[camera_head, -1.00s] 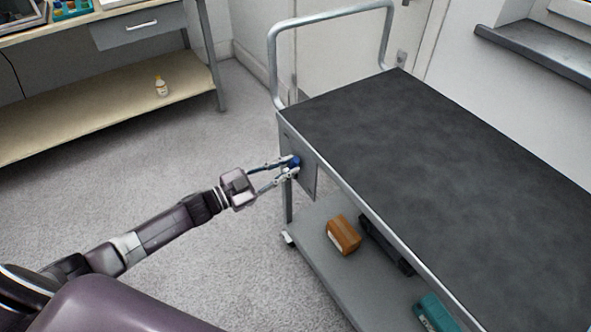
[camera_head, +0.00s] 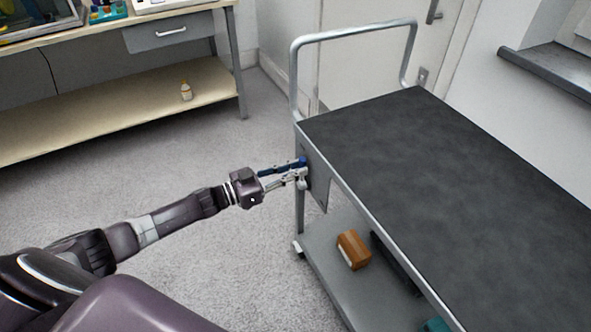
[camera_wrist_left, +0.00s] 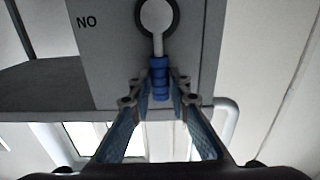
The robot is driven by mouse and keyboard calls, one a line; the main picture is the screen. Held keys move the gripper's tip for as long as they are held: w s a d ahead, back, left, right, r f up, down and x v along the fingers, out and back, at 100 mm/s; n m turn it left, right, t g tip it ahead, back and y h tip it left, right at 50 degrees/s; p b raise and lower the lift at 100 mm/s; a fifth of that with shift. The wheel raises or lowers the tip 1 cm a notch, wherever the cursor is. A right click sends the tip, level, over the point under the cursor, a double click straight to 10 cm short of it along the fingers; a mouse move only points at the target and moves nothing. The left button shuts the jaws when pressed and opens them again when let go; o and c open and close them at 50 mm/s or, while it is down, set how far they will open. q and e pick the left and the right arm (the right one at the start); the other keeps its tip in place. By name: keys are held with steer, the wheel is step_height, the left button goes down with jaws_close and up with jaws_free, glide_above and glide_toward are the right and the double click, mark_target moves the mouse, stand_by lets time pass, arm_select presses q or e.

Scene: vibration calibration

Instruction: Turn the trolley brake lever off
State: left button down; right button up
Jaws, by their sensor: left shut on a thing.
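The trolley (camera_head: 440,150) has a dark top and a grey metal frame. A small plate on its left end carries the brake lever, whose blue grip (camera_head: 303,161) shows at my fingertips. In the left wrist view the lever's blue ribbed grip (camera_wrist_left: 159,76) hangs from a pale shaft and a round ring, with the letters "NO" on the plate to the left. My left gripper (camera_head: 300,170) is shut on the blue grip, and its fingertips (camera_wrist_left: 158,88) lie on both sides of it in the left wrist view. My right gripper is not in view.
A brown box (camera_head: 354,249) and a teal item (camera_head: 436,325) lie on the trolley's lower shelf (camera_head: 315,262). A workbench (camera_head: 110,115) with a small bottle (camera_head: 186,91) on its lower shelf stands at the back left. The carpet between is clear.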

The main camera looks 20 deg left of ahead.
arm_select(q)
steer(key=c, duration=1.8)
jaws_free()
steer(key=v, duration=1.2)
steer(key=shift+a, duration=0.1)
